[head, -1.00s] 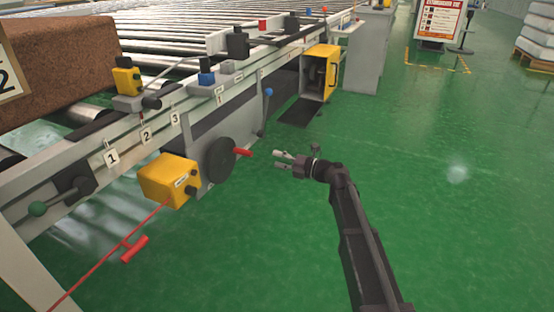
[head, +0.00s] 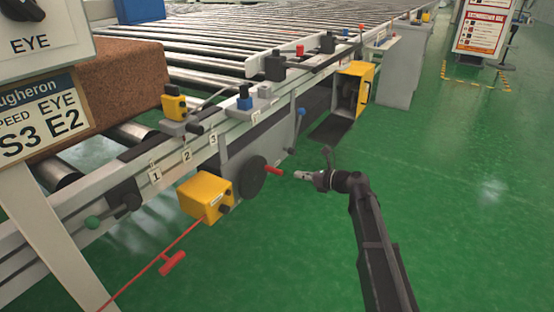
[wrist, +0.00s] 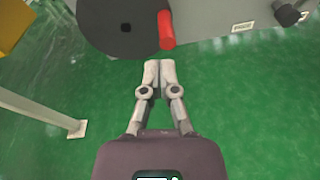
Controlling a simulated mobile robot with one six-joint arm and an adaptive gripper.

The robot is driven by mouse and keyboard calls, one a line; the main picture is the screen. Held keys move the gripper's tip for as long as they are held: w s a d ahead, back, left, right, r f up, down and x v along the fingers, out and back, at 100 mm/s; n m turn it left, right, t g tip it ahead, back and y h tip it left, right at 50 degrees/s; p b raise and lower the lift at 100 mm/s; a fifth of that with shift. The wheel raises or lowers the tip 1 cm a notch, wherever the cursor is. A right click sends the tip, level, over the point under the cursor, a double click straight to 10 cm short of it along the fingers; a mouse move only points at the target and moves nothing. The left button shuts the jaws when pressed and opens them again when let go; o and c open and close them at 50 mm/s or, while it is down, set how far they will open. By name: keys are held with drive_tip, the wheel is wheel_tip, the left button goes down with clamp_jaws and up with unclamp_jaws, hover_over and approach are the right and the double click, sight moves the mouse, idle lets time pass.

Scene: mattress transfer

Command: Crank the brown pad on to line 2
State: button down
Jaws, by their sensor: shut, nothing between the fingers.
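The brown pad (head: 105,90) lies on the conveyor rollers at the left, partly hidden by a sign. The number 2 tag (head: 187,156) hangs on the conveyor's side rail between tags 1 and 3. The dark round crank wheel (head: 250,179) with a red handle (head: 274,170) is on the side of the conveyor frame; the wheel (wrist: 120,22) and handle (wrist: 166,30) also show in the wrist view. My gripper (head: 297,174) is shut and empty, just right of the handle's tip. In the wrist view my fingertips (wrist: 159,64) are together, slightly below the handle, apart from it.
A yellow box (head: 204,197) with a red pull cord (head: 172,263) sits left of the wheel. A green-knobbed lever (head: 95,222) and a blue-knobbed lever (head: 301,112) stick out from the frame. An open yellow cabinet (head: 355,88) stands beyond.

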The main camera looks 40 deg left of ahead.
drive_tip(key=s+r+m+t+h+p, duration=0.1)
drive_tip(key=r+m+h+p, duration=0.1)
drive_tip(key=m+p, duration=0.4)
drive_tip(key=s+r+m+t+h+p, duration=0.1)
drive_tip(key=r+m+p, duration=0.4)
drive_tip(key=m, duration=1)
drive_tip(key=s+a+r+m+t+h+p, duration=0.1)
drive_tip(key=r+m+p, duration=0.3)
drive_tip(key=m+p, duration=0.4)
drive_tip(key=m+h, duration=0.1)
drive_tip(key=m, duration=0.2)
drive_tip(key=shift+r+m+t+h, duration=0.15)
drive_tip(key=shift+m+t+h, duration=0.15)
drive_tip(key=shift+h, duration=0.1)
drive_tip(key=shift+a, duration=0.25)
drive_tip(key=b, duration=0.7)
hover_over(277, 171)
wheel_tip(277, 171, down, 7)
drive_tip(key=shift+f+b, duration=1.65)
drive_tip(key=shift+f, duration=0.25)
